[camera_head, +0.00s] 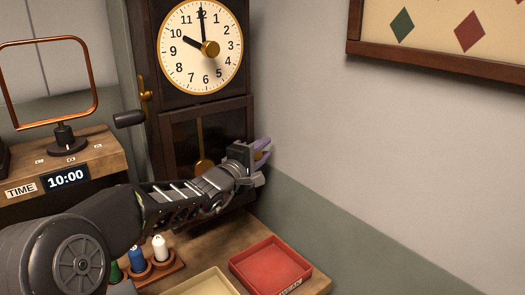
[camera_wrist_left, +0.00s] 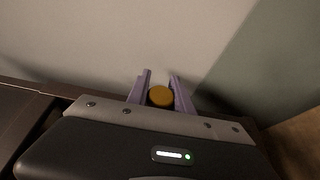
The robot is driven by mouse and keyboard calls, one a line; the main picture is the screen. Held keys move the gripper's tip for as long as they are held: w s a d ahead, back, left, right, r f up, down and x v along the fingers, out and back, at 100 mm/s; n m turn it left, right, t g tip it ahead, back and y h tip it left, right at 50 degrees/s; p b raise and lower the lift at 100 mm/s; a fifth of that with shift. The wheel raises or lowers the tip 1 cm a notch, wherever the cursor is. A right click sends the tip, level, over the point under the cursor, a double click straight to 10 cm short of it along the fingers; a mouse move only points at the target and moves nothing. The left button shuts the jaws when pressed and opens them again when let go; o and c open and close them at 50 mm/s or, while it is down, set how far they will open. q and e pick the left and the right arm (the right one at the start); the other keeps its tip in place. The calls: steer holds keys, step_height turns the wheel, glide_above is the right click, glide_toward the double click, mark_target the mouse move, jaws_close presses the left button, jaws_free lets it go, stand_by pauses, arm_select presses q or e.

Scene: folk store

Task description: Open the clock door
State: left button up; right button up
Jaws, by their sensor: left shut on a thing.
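The tall dark wooden clock (camera_head: 148,50) stands against the back wall, with its white dial (camera_head: 185,65) reading ten o'clock. Its lower clock door (camera_head: 215,110) has dark glass with a brass pendulum (camera_head: 202,150) behind it, and looks shut. My left gripper (camera_head: 263,150) is at the door's right edge, its purple fingers closed around a round brass knob. In the left wrist view the knob (camera_wrist_left: 161,96) sits between the fingers of my left gripper (camera_wrist_left: 160,84). My arm hides the door's lower part. My right gripper is not in view.
A crank with a dark handle (camera_head: 129,119) sticks out at the clock's left side. A wooden stand with a 10:00 display (camera_head: 65,178) is at left. A red tray (camera_head: 270,266), a cream tray (camera_head: 205,284) and thread spools (camera_head: 160,248) lie below my arm. A grey wall borders the right.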

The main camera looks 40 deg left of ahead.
arm_select(q)
jaws_close()
stand_by(0.9)
